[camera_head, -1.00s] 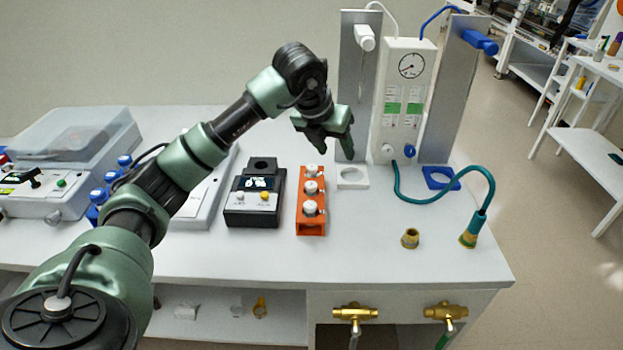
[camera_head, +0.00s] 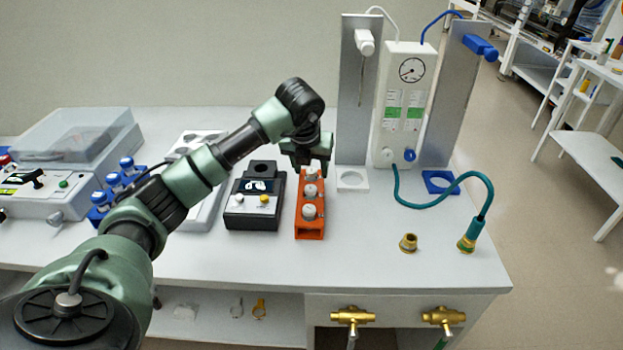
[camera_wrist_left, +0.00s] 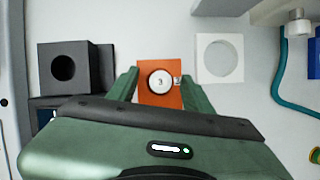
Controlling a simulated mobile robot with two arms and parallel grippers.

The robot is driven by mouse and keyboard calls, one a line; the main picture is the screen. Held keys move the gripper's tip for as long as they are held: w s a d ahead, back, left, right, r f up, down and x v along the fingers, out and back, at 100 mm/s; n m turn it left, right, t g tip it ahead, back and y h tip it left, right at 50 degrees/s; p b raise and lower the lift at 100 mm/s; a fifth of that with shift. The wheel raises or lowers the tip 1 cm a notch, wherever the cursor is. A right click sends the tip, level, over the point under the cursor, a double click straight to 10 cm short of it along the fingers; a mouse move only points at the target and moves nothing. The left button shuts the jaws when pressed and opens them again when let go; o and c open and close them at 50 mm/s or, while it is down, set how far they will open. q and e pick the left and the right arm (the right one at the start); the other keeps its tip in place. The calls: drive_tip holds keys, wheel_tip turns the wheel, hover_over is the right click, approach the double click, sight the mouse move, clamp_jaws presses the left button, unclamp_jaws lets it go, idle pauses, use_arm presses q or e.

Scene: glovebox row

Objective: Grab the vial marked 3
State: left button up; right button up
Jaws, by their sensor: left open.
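The orange rack (camera_head: 309,227) stands on the bench with white-capped vials in a row. The vial marked 3 (camera_wrist_left: 160,82) shows its cap from above in the left wrist view; it sits at the rack's far end and appears in the head view (camera_head: 311,172). My left gripper (camera_wrist_left: 160,88) is open above the rack, with one finger on each side of this cap. It also shows in the head view (camera_head: 311,160). Whether the fingers touch the vial cannot be told. The two nearer vials (camera_head: 310,191) stand in the same rack. My right gripper is not in view.
A black device with a display (camera_head: 252,205) stands left of the rack. A white square holder (camera_head: 352,180) and a gauge panel (camera_head: 404,100) are to the right and behind. A teal hose (camera_head: 440,200) curves over the bench.

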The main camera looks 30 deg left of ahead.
use_arm(q)
clamp_jaws()
drive_tip(key=shift+r, duration=0.15)
